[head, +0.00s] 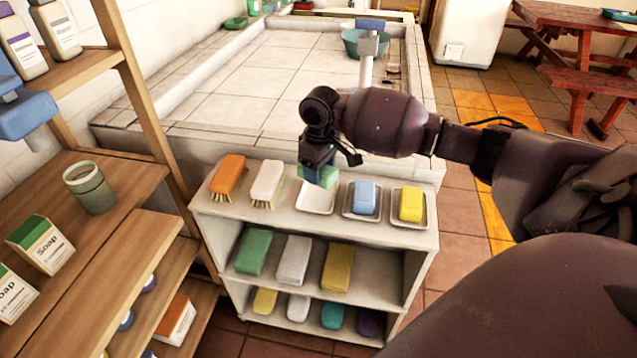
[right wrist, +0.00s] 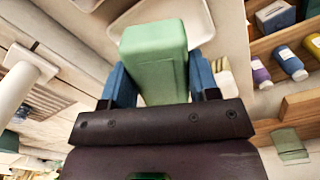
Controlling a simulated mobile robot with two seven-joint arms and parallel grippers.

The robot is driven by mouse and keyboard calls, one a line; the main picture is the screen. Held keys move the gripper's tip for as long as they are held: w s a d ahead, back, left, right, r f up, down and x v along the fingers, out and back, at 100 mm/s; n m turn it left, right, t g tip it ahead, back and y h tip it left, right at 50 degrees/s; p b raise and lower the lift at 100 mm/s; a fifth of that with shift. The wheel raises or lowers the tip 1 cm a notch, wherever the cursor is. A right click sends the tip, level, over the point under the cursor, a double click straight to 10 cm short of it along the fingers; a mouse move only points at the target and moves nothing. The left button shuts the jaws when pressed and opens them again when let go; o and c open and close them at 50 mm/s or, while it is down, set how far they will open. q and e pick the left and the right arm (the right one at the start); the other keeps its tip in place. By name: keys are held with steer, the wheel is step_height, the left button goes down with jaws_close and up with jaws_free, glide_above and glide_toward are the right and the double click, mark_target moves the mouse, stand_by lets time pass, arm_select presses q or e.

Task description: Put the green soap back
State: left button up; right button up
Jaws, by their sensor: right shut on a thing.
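The green soap (right wrist: 155,52) is a pale green block gripped between the blue fingers in the right wrist view. In the head view the green soap (head: 328,177) shows below my right gripper (head: 318,170), which is shut on it. It is just above or at the back of an empty white dish (head: 315,199) on the top of the small white shelf; I cannot tell whether it touches. To the right, a blue soap (head: 364,197) and a yellow soap (head: 411,204) each lie in their own dish. My left gripper is not in view.
An orange brush (head: 228,176) and a white brush (head: 267,182) lie left of the empty dish. Lower shelves hold sponges, including a green one (head: 253,251), and several soaps. A wooden rack (head: 110,200) with bottles and soap boxes stands left. A tiled basin (head: 260,75) lies behind.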

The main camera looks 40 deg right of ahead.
step_height(320, 180, down, 5)
steer(key=shift+r+b, duration=0.2)
steer(key=shift+b, duration=0.3)
steer(key=shift+f, duration=0.1)
